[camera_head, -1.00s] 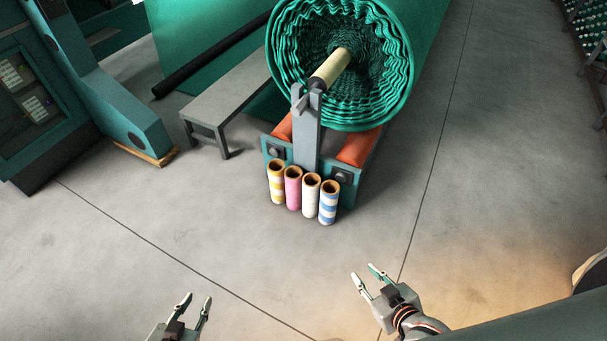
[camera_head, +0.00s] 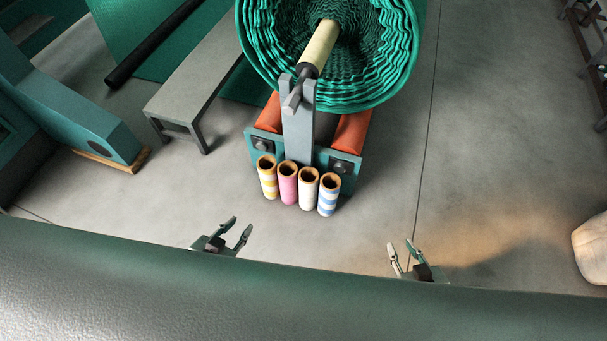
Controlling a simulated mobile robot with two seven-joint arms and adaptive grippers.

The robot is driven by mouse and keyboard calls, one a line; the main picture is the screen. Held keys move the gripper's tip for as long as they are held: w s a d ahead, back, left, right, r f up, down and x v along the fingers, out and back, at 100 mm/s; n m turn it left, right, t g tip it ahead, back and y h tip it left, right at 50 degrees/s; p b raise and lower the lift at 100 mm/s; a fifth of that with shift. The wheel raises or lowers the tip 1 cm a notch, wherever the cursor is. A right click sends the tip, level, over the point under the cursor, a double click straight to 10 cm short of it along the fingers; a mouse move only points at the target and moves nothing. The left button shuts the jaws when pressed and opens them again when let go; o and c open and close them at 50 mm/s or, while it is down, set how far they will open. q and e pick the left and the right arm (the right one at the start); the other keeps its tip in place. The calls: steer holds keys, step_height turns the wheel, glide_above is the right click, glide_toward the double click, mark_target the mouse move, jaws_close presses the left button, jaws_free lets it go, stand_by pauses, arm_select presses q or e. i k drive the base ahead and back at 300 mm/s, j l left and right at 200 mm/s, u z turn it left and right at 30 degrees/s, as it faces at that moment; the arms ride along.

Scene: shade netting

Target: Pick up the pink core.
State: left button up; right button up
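The pink core (camera_head: 288,187) is an upright hollow tube with a brown rim. It stands in a row of cores in front of the roll stand, second from the left. A yellow-and-white striped core (camera_head: 267,180) is on its left and a white core (camera_head: 308,192) on its right. My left gripper (camera_head: 240,229) is open and empty, below and left of the pink core in the picture. My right gripper (camera_head: 401,250) is open and empty, below and right of the row. A large green-grey surface hides both arms behind the grippers.
A blue-and-white striped core (camera_head: 328,199) ends the row at the right. Behind stands the grey post (camera_head: 298,130) of the roll stand with a big green netting roll (camera_head: 400,70). A grey bench (camera_head: 195,85) is to the left. Floor between grippers and cores is clear.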

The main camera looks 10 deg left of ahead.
mark_target(287, 171)
steer(key=i+j+z, duration=0.35)
steer(key=j, duration=0.25)
steer(key=i+j+z, duration=0.2)
steer(key=j+z, duration=0.15)
steer(key=j, duration=0.3)
steer(key=j+z, duration=0.2)
steer(key=j, duration=0.15)
steer(key=i, duration=0.05)
